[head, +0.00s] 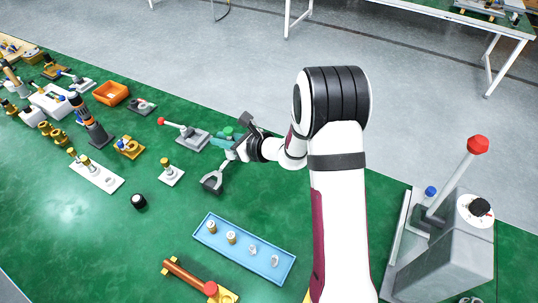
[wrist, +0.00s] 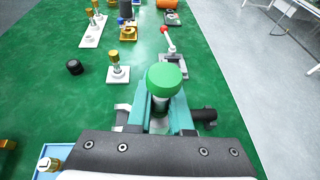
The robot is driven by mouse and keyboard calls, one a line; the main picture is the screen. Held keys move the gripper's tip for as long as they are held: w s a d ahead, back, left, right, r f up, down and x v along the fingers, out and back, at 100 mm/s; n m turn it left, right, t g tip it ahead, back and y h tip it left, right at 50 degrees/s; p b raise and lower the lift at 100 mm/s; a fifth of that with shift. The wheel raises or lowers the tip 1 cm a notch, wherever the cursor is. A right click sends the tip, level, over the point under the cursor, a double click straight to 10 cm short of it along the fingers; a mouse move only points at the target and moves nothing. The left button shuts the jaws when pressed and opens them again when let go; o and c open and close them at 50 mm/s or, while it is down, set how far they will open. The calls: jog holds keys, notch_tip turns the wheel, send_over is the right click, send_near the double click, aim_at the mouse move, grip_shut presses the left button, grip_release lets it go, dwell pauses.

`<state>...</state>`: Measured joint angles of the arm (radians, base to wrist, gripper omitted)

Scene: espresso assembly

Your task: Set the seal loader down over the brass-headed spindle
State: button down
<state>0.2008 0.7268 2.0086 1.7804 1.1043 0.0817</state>
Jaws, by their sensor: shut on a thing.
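My gripper (head: 221,143) is shut on the seal loader, whose round green cap (wrist: 166,78) stands above the teal fingers in the wrist view. The green cap also shows in the head view (head: 228,131). The loader's lower end is hidden by the fingers. The spindle with a brass head (head: 166,163) stands upright on a small white square base. In the wrist view this spindle (wrist: 115,66) is ahead and left of the held loader, clearly apart from it. Nothing sits over its brass head.
A grey ring-ended part (head: 213,183) lies near my gripper. A red-knobbed lever fixture (head: 193,138) stands just beyond. A black knob (head: 138,201) and a white plate with brass-headed posts (head: 97,178) are left. A blue tray (head: 244,262) lies in front. Green mat is free between.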

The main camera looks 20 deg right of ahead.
jog(key=w+a+r+n+g+y, duration=0.2)
jog(key=w+a, duration=0.1)
jog(key=a, duration=0.7)
jog(key=w+a+r+n+g+y, duration=0.1)
jog(key=w+a, duration=0.2)
jog(key=a, duration=0.7)
jog(key=shift+w+d+f, duration=0.1)
jog(key=shift+f, duration=1.1)
jog(key=shift+w+d+f, duration=0.1)
jog(key=shift+f, duration=1.05)
jog(key=c, duration=1.4)
grip_release()
jog(key=shift+f, duration=0.15)
grip_shut()
jog(key=shift+f, duration=0.1)
jog(key=shift+f, duration=0.2)
jog(key=shift+f, duration=2.05)
